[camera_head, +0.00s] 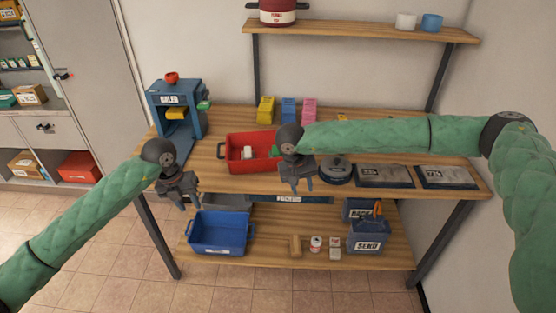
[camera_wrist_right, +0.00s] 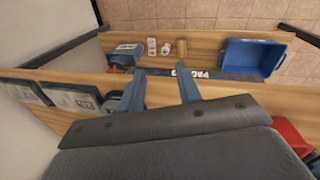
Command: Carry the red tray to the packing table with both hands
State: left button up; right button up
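The red tray (camera_head: 236,163) sits on the top of the wooden table (camera_head: 215,182), left of its middle. A small white item and a green item lie in or at it. Its right end is partly hidden behind my right gripper. In the right wrist view a corner of the red tray (camera_wrist_right: 291,138) shows at the lower right. My right gripper (camera_head: 297,187) is open and empty, above the table's front edge beside the tray's right end; its fingers also show in the right wrist view (camera_wrist_right: 162,88). My left gripper (camera_head: 182,204) points down, empty, left of the tray and in front of the table.
A blue machine (camera_head: 177,115) stands left of the tray. A round dark device (camera_head: 335,171) and flat grey scales (camera_head: 384,176) stand to the right. Yellow, blue and pink holders are behind. The lower shelf holds a blue bin (camera_head: 218,233) and a SEND box (camera_head: 368,238).

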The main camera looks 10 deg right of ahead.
pick_arm(q)
jog(key=shift+s+a, duration=0.15)
jog(key=shift+s, duration=0.15)
pick_arm(e)
jog(key=v, duration=1.2)
pick_arm(q)
jog(key=shift+f, duration=0.1)
pick_arm(e)
jog(key=shift+w+d, duration=0.1)
